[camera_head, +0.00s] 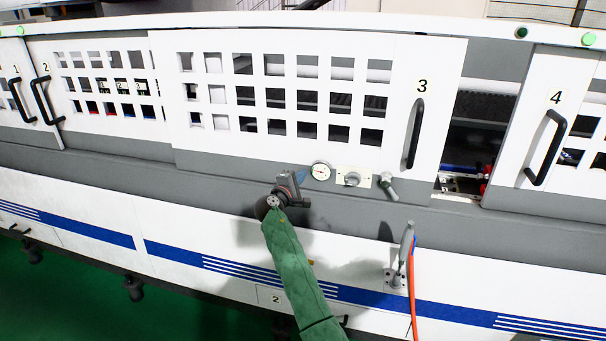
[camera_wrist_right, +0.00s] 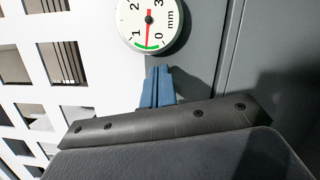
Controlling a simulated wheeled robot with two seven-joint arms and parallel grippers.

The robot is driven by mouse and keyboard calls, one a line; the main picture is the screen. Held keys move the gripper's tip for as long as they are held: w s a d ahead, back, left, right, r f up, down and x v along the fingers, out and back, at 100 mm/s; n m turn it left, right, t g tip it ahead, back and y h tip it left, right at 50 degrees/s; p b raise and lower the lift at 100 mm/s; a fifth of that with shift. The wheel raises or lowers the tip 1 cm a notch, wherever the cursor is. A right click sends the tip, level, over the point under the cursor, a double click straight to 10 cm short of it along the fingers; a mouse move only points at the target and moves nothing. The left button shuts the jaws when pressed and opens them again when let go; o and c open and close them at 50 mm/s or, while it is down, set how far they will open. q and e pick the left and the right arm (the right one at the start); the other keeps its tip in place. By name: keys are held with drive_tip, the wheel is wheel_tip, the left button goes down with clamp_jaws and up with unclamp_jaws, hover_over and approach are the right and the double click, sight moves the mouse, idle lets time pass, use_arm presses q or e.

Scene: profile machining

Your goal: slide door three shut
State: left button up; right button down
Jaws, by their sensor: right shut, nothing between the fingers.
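Door three (camera_head: 300,60) is a white panel with rows of square windows and a black upright handle (camera_head: 415,133) under the number 3. A dark gap (camera_head: 470,125) shows between its right edge and door four (camera_head: 521,110). My left gripper is not in view.
A grey upright fitting (camera_head: 406,243) with an orange hose stands on the white ledge. Door two's handle (camera_head: 44,103) is at left.

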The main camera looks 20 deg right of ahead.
sight(370, 179)
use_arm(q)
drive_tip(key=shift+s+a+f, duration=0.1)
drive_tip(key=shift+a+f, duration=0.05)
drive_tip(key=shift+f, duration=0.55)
use_arm(e)
drive_tip(key=shift+s+d+r, duration=0.15)
drive_tip(key=shift+s+d, duration=0.1)
drive_tip(key=shift+d, duration=0.15)
